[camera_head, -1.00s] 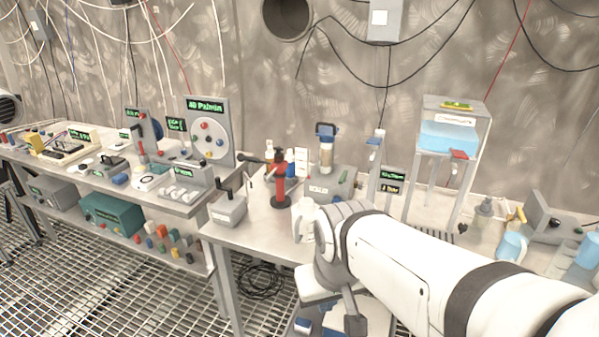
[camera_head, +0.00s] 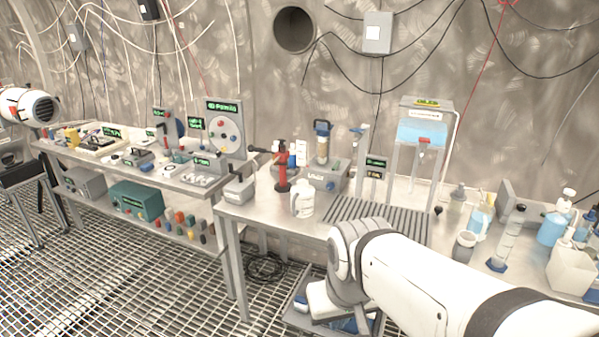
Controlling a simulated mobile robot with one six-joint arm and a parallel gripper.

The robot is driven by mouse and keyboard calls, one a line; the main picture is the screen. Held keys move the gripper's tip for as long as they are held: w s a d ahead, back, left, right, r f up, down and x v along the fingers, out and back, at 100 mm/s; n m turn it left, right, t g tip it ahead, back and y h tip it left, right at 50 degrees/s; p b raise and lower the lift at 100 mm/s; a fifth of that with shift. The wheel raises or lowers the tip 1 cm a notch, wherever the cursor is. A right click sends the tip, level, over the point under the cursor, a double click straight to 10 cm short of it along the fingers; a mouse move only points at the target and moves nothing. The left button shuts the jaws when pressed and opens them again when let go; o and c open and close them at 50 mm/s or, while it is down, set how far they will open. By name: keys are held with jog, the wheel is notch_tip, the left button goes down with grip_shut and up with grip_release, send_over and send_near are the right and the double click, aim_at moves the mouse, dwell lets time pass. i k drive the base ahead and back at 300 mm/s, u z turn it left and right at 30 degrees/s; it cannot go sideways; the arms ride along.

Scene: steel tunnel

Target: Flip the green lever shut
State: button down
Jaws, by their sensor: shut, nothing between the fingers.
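A small green upright piece (camera_head: 336,164), which may be the green lever, stands on a grey box (camera_head: 325,177) on the middle table. It is too small to tell whether it is open or shut. My white arm (camera_head: 420,275) reaches in from the lower right, and its wrist (camera_head: 352,258) is low in front of the table's front edge, well apart from the green piece. My gripper's fingers cannot be made out; the wrist and the lower picture edge hide that end.
A white jar (camera_head: 302,201) and a red stand (camera_head: 283,168) are near the grey box. A slatted dark mat (camera_head: 378,212) lies to the right, with a water tank (camera_head: 422,132) behind it. Bottles and beakers crowd the far right. The grating floor (camera_head: 130,275) at left is clear.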

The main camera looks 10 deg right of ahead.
aim_at(336, 166)
jog(key=z, duration=0.15)
jog(key=i, duration=0.9)
jog(key=u, duration=0.05)
